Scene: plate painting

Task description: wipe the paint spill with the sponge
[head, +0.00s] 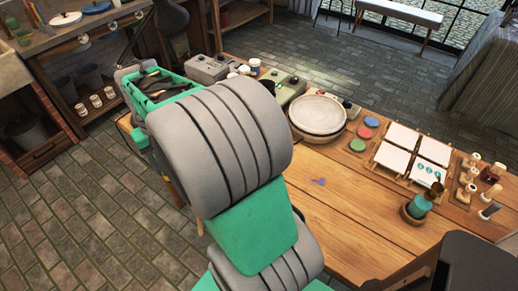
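A small blue-purple paint spill (319,181) lies on the bare wooden tabletop (345,215), just right of my large grey and green arm. I cannot make out a sponge; it may be hidden behind my arm. The far end of my arm shows at the upper left as a green and grey frame with dark parts. My gripper's fingers cannot be made out, nor whether they hold anything.
A stack of pale plates (317,113) stands at the table's back. White tiles (403,137) on wooden racks, a green-topped pot (418,206) and several small stamps (470,170) fill the right side. A dark chair-like shape (470,265) is at the lower right. The table's front middle is clear.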

